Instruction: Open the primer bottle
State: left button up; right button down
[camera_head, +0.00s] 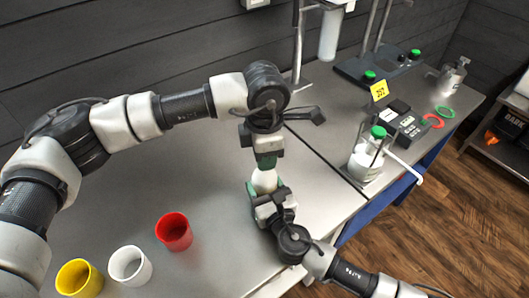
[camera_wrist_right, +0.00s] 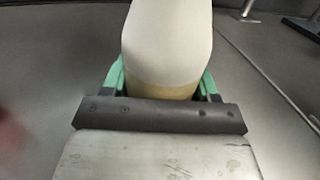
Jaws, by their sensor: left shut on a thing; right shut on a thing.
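A white bottle (camera_head: 264,181), which I take to be the primer bottle, is upright between my two grippers over the metal table. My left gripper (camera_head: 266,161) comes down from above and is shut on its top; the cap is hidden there. My right gripper (camera_head: 265,190) reaches in from the lower right and is shut on the bottle's body. In the right wrist view the bottle (camera_wrist_right: 168,45) stands between the green fingers of my right gripper (camera_wrist_right: 164,82). It has a white upper part and a yellowish lower band.
Red (camera_head: 174,232), white (camera_head: 130,266) and yellow (camera_head: 77,278) cups stand at the table's front left. A green-capped bottle (camera_head: 367,161) sits in a holder at right.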

pick_arm(q)
jog(key=n, duration=1.4)
pick_arm(e)
jog(key=shift+a, duration=0.1)
pick_arm(q)
jog(key=n, duration=0.4)
jog(key=shift+r, duration=0.1)
jog(key=n, duration=0.3)
jog(key=shift+n, duration=0.3)
jog(key=n, duration=0.6)
jog(key=shift+w, duration=0.1)
jog(key=shift+r, duration=0.25)
jog(key=shift+r, duration=0.9)
